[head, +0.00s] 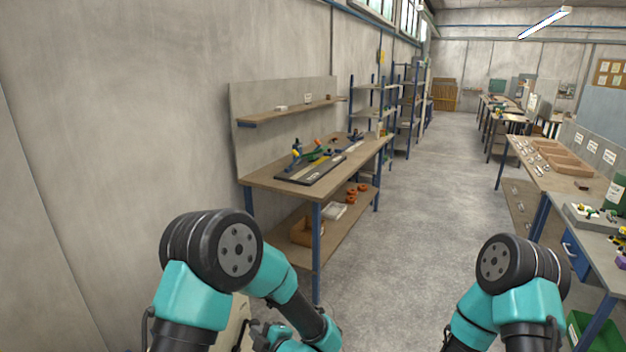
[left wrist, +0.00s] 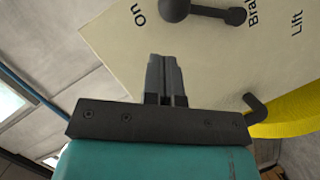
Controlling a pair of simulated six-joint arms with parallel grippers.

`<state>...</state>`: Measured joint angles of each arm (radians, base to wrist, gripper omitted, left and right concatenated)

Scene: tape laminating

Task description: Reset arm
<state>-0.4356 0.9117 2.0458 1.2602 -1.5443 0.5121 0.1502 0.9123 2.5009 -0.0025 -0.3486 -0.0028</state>
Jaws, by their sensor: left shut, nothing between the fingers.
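My left gripper shows in the left wrist view (left wrist: 166,62); its two dark grey fingers are together with nothing between them. In the head view my left arm is folded at the lower left, with its teal and black links bent down toward the bottom edge. My left gripper's fingertips cannot be made out there. My right arm is bent at the lower right of the head view, and its gripper is out of the picture.
A wooden workbench (head: 258,178) stands along the left wall, with a dark board (head: 311,168) and tools on it. Blue-posted shelves (head: 376,112) stand beyond. Another bench (head: 525,150) with wooden trays (head: 572,165) is on the right. The grey floor (head: 420,205) between is clear.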

